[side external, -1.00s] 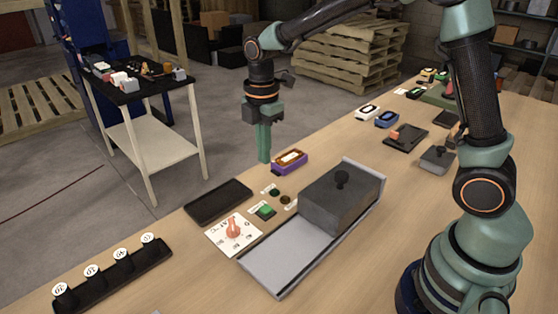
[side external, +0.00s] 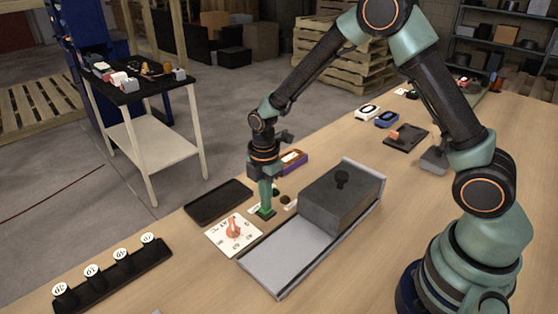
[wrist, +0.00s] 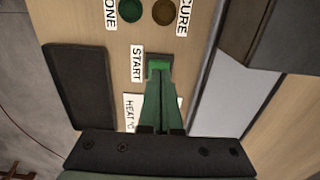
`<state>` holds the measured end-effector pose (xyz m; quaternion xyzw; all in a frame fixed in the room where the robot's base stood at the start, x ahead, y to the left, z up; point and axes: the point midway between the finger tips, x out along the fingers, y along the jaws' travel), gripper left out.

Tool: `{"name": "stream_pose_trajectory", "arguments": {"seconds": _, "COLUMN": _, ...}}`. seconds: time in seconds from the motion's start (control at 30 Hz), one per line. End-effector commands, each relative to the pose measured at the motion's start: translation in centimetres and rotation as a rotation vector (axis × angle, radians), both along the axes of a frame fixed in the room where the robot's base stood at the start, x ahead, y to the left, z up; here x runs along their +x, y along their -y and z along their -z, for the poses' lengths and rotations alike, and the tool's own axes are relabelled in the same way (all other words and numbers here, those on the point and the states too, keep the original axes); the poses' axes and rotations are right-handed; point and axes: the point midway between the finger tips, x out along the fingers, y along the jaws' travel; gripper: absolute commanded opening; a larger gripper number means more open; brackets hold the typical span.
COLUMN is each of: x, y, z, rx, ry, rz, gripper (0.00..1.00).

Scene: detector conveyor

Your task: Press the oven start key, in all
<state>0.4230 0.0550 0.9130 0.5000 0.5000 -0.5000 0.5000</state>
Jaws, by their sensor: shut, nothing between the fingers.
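The start key is a green square button (wrist: 159,66) beside a white START label (wrist: 138,63) in the wrist view. My gripper (wrist: 160,80) is shut with nothing in it, and its fingertips are at the key, overlapping its near part. In the side external view my gripper (side external: 265,208) points down with its tips at the green key (side external: 266,214). Contact looks likely, but I cannot tell how far the key is pressed. The oven is a dark grey box (side external: 330,205) with a knob on top, on a light grey tray (side external: 270,272).
A black tray (side external: 218,202) lies left of the key. A heat dial card (side external: 233,234) with an orange knob is in front. Dark green and amber round lamps (wrist: 130,9) sit behind the key. A purple-orange box (side external: 293,161) stands further back. A rack of numbered pegs (side external: 112,278) is front left.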

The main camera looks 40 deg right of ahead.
Motion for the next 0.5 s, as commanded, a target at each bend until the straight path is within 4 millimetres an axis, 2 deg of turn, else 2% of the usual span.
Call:
{"name": "stream_pose_trajectory", "arguments": {"seconds": 0.37, "x": 0.01, "y": 0.0, "z": 0.25, "rx": 0.0, "ry": 0.0, "rz": 0.0, "gripper": 0.0}}
{"name": "stream_pose_trajectory", "arguments": {"seconds": 0.5, "x": -0.04, "y": 0.01, "z": 1.11, "rx": 0.0, "ry": -0.003, "rz": 0.0, "gripper": 0.0}}
